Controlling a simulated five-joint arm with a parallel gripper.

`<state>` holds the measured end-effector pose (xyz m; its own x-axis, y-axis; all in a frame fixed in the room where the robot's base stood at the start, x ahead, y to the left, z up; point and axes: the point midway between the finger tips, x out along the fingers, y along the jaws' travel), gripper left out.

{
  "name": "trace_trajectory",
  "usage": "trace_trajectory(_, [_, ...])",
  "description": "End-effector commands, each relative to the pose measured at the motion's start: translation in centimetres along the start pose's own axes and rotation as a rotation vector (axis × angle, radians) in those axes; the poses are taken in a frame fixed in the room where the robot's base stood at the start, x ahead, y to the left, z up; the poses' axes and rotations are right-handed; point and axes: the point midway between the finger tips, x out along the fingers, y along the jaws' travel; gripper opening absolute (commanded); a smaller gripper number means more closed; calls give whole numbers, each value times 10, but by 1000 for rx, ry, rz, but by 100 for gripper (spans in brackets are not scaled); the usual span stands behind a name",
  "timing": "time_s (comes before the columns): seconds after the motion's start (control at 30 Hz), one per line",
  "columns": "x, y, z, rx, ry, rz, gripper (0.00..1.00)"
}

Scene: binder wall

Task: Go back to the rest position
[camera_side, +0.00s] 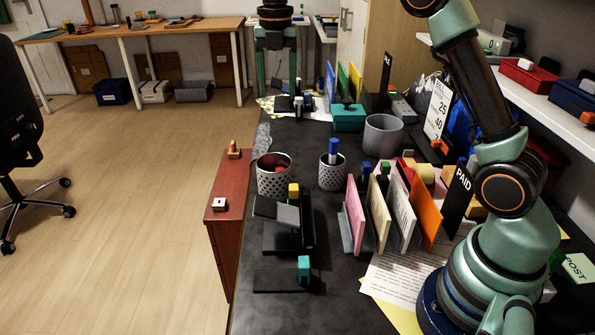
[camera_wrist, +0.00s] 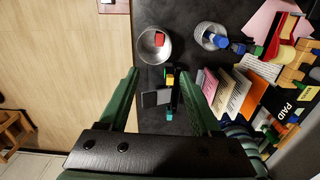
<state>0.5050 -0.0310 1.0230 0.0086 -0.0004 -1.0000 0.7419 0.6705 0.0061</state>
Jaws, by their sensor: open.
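My gripper (camera_side: 276,88) shows near the top of the side view, pointing down, with its two green fingers spread apart and nothing between them. In the wrist view, my gripper (camera_wrist: 160,78) is open, its fingers framing a dark piece with a yellow block (camera_wrist: 169,79) far below. The fingers touch nothing. In the side view this dark piece (camera_side: 276,212) stands near the desk's left edge, with a teal-topped black piece (camera_side: 280,279) in front of it. My arm rises from its base at the right, and its bent upper part runs out of the top of the side view.
Two mesh cups (camera_side: 273,182) (camera_side: 331,176) stand on the dark desk. Upright pink, cream, white and orange dividers (camera_side: 426,212) and a black PAID card (camera_side: 458,202) stand to their right. A grey bin (camera_side: 381,137) is behind. A red-brown cabinet (camera_side: 230,185) borders the left side.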

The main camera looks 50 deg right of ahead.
Motion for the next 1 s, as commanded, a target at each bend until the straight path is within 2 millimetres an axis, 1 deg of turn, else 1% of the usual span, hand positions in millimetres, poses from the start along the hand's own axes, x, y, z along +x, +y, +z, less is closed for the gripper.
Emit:
trace_trajectory(0.07, [-10,-4,-7,91,-17,18,65])
trace_trajectory(0.17, [-23,-14,-21,281,-40,53,65])
trace_trajectory(0.3, [-38,-33,-45,603,-63,121,65])
trace_trajectory(0.4, [-44,-48,-63,834,-66,178,65])
trace_trajectory(0.5, [-46,-63,-82,1064,-56,238,65])
trace_trajectory(0.67, [-40,-89,-112,1427,-12,340,65])
trace_trajectory(0.8, [-27,-111,-137,1739,58,428,65])
trace_trajectory(0.9, [-15,-124,-151,1935,119,483,65])
trace_trajectory(1.0, [-3,-134,-161,2088,177,521,65])
